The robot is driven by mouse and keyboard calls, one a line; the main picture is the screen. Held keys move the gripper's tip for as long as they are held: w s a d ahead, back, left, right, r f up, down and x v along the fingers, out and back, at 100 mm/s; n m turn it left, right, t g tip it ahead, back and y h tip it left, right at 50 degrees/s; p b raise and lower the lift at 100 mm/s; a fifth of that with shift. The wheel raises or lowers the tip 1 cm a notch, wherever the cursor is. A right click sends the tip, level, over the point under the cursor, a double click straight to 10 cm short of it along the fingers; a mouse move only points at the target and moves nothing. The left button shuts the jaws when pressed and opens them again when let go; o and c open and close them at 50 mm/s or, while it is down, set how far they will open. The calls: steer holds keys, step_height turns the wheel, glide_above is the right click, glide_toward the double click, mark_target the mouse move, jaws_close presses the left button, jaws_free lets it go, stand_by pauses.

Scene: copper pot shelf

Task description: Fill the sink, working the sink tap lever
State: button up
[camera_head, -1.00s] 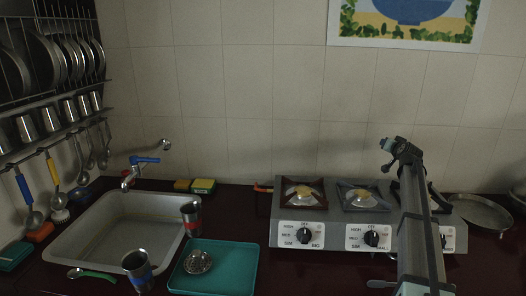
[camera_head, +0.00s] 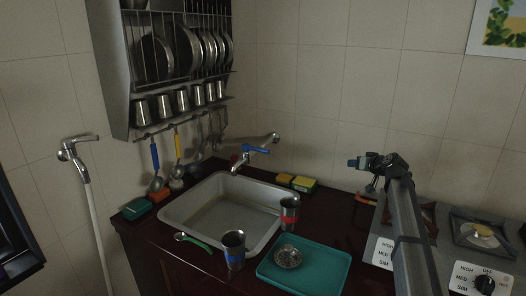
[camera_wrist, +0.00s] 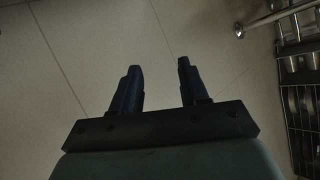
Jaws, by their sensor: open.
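The sink (camera_head: 222,213) is a grey metal basin set in the dark counter. No stream of water shows from the tap, and I cannot tell whether any water lies in the basin. The sink tap (camera_head: 239,163) stands at its back edge, with a blue lever (camera_head: 257,150) on top pointing right. My gripper (camera_head: 357,163) is up to the right of the tap, apart from it, above the counter. In the wrist view my gripper (camera_wrist: 159,66) shows two dark fingers spread apart with nothing between them, before the tiled wall.
A steel cup (camera_head: 234,252) and a red-banded cup (camera_head: 289,213) stand by the sink's front and right edges. A teal tray (camera_head: 325,268) and sponges (camera_head: 303,184) lie to the right. A plate rack (camera_head: 180,55) hangs above left. A hose tap (camera_head: 72,152) is on the left wall.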

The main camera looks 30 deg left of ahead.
steer(key=s+a+n+g+y, duration=0.2)
steer(key=s+a, duration=0.1)
steer(key=a, duration=0.4)
steer(key=s+a+n+g+y, duration=0.2)
steer(key=s+a, duration=0.2)
steer(key=a, duration=0.3)
steer(key=n+g+y, duration=0.5)
steer(key=n, duration=0.1)
glide_toward(249, 147)
steer(key=a, duration=0.3)
steer(key=w+a, duration=0.1)
steer(key=a, duration=0.1)
steer(key=shift+a+f, duration=0.1)
steer(key=shift+f, duration=0.1)
jaws_close()
